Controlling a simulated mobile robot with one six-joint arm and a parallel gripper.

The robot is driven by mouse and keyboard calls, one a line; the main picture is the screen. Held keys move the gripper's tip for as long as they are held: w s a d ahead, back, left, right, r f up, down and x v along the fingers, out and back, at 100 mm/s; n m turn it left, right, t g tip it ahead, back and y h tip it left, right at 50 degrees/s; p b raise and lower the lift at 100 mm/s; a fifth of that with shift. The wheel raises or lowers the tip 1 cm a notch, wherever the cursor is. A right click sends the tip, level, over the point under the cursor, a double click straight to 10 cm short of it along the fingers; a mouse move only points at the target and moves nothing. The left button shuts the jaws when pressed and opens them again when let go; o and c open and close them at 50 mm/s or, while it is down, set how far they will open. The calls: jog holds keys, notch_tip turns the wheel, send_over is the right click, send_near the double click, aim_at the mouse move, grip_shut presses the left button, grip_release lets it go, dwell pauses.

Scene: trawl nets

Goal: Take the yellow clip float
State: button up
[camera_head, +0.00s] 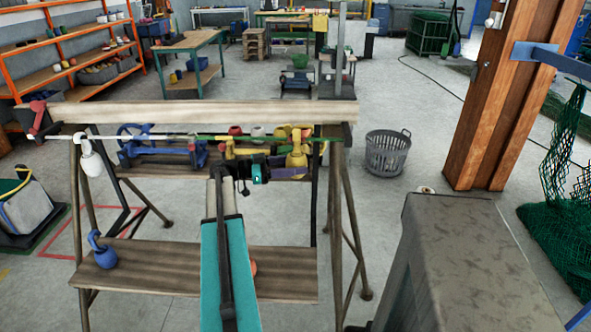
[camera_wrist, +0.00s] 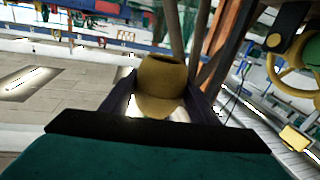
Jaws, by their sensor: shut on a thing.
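In the wrist view a yellow float (camera_wrist: 160,78) with a rounded body and an open, collar-like top sits between the two dark fingers of my gripper (camera_wrist: 160,92), which is shut on it. In the head view my gripper (camera_head: 250,163) is at the line strung along the wooden rack, and yellow parts (camera_head: 229,149) show beside it. My wrist partly hides this area, so I cannot tell exactly how the held float meets the line. Another yellow float (camera_head: 297,157) hangs to the right. A yellow ring-shaped thing (camera_wrist: 286,82) is at the right of the wrist view.
The green and white line (camera_head: 215,138) runs under the rack's top beam (camera_head: 200,112). A white float (camera_head: 91,160) hangs at its left, and blue parts (camera_head: 145,146) lie on the upper shelf. A blue float (camera_head: 102,254) is on the lower shelf. A grey basket (camera_head: 387,153) stands right.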

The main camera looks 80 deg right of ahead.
aim_at(296, 158)
jog(key=shift+d+r, duration=0.1)
jog(key=shift+r, duration=0.55)
jog(key=d+f+b, duration=0.4)
jog(key=d+f, duration=0.1)
jog(key=f, duration=0.4)
jog(key=b+v, duration=0.2)
jog(key=v, duration=1.4)
jog(key=shift+w+f, duration=0.35)
jog(key=shift+f, duration=0.05)
jog(key=shift+d, duration=0.1)
